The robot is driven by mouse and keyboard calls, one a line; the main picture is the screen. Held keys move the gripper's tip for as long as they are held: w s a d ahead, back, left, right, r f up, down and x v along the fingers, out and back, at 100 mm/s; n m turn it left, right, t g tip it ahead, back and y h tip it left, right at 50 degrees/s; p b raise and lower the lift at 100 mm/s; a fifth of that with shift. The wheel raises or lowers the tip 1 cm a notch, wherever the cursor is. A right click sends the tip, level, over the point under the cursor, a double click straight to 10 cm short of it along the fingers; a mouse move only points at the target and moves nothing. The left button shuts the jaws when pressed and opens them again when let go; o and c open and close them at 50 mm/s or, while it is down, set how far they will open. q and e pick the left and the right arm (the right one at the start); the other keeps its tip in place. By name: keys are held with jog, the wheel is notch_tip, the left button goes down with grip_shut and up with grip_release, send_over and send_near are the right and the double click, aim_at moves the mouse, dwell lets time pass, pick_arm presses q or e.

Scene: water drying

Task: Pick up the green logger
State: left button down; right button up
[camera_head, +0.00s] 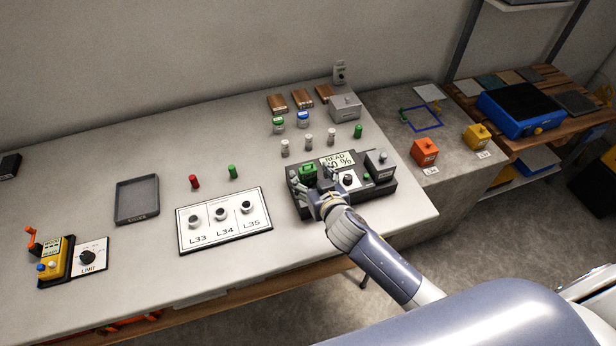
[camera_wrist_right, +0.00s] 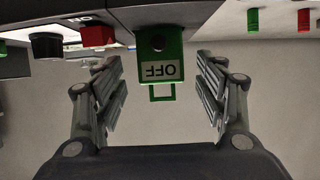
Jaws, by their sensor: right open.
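The green logger (camera_head: 307,171) is a small green block at the left end of the dark instrument (camera_head: 377,193) on the bench. In the right wrist view the green logger (camera_wrist_right: 161,48) shows a white OFF label and a small green loop. My right gripper (camera_head: 319,189) is at the front of the instrument, close to the logger. Its fingers are open, one on either side of the logger with gaps, and nothing is held. In the head view the gripper and wrist hide part of the instrument's front. My left gripper is not in view.
A grey box (camera_head: 382,161) sits on the instrument's right part. Several small vials stand behind it. A white panel (camera_head: 225,220) marked L33, L34, L35 lies to the left, with a dark tray (camera_head: 137,198) beyond. A red cylinder (camera_head: 195,182) and green cylinder (camera_head: 233,171) stand behind the panel.

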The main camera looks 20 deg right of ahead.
aim_at(309, 174)
jog(key=shift+x, duration=1.7)
jog(key=c, duration=1.2)
jog(key=shift+c, duration=0.4)
jog(key=shift+r, duration=0.15)
